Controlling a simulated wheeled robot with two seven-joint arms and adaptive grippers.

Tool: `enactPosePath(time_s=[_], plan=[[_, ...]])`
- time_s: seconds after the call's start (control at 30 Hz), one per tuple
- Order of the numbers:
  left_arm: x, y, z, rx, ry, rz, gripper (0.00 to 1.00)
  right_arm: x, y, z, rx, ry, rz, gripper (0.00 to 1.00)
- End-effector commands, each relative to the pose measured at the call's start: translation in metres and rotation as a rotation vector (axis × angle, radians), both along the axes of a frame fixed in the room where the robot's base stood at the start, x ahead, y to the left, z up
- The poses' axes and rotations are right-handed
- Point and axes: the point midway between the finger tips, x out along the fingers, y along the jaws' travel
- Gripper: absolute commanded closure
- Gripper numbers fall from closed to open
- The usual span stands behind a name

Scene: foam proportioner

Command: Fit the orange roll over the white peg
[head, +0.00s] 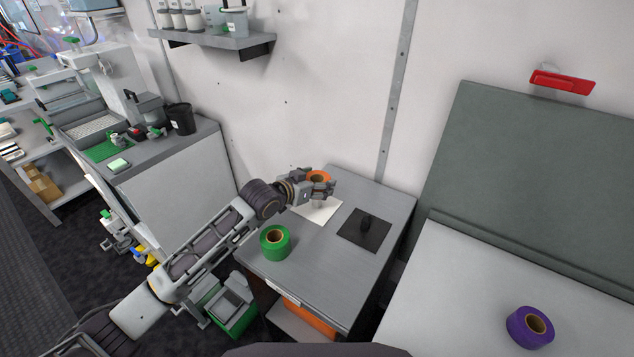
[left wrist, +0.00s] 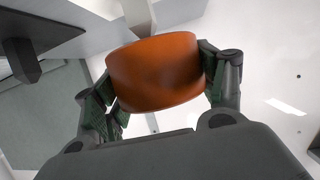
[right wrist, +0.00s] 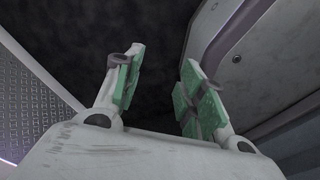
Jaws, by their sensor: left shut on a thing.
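My left gripper (head: 325,187) is shut on the orange roll (head: 319,176), above the far part of the grey cabinet top. In the left wrist view the orange roll (left wrist: 153,72) sits between both fingers. A white square plate (head: 318,211) lies on the cabinet under and in front of the gripper.
A black plate with a black peg (head: 366,223) is right of the white plate. A green roll (head: 275,242) stands at the cabinet's front left. A purple roll (head: 530,326) is on the right-hand surface (head: 450,300). The wall rises close behind the cabinet.

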Motion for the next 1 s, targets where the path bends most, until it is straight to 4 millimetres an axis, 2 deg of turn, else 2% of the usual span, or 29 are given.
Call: enactPosePath(time_s=[0.4,0.67,1.0], plan=[[0.000,0.000,-0.023,-0.001,-0.001,0.000,0.55,0.027,0.004,-0.013,0.003,-0.026,-0.001,0.60],[0.000,0.000,-0.031,0.000,-0.001,0.000,0.55,0.043,0.003,-0.015,0.001,-0.038,-0.002,0.60],[0.000,0.000,-0.042,0.000,-0.001,0.000,0.55,0.072,0.018,-0.014,0.016,-0.065,-0.006,0.60]])
